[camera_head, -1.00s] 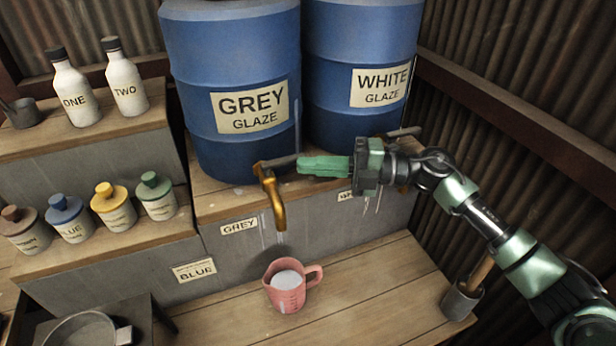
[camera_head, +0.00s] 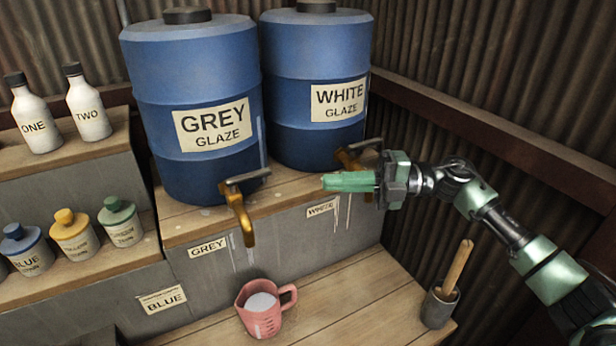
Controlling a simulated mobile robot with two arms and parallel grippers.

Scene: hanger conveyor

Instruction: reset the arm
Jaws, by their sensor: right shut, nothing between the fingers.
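My right gripper (camera_head: 350,182) shows at the right of the head view, with its green fingers shut and empty, pointing left. My right arm (camera_head: 480,205) comes in from the lower right. The gripper is in front of the white glaze barrel's brass tap (camera_head: 350,158), to the right of and apart from the grey glaze barrel's brass tap (camera_head: 238,210). My left gripper is not in view.
Two blue barrels, grey glaze (camera_head: 190,90) and white glaze (camera_head: 315,55), stand on a ledge. A pink measuring jug (camera_head: 262,318) with pale liquid stands on the lower bench (camera_head: 345,315). A pot (camera_head: 440,308) with a wooden handle stands at right. Labelled bottles (camera_head: 72,232) line the left shelves.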

